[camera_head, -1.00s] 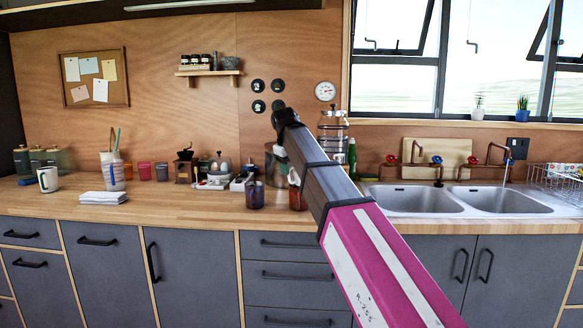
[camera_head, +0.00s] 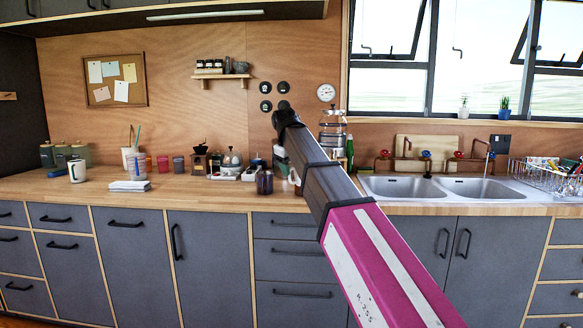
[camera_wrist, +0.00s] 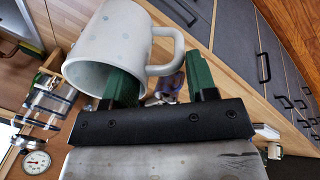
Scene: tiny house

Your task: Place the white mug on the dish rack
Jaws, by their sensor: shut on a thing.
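A white mug with pale spots (camera_wrist: 108,48) is in my gripper (camera_wrist: 161,80) in the wrist view. Its handle lies between the two green fingers, and the left finger overlaps the mug's wall. The mug is tilted, with its open mouth toward the lower left of the picture. In the head view my arm hides the gripper and most or all of the held mug. The wire dish rack (camera_head: 546,179) stands at the far right of the counter, beside the sink, with colourful dishes in it. Another pale mug (camera_head: 77,171) stands at the counter's left.
The double sink (camera_head: 440,187) lies between my arm and the rack, with copper taps behind it.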

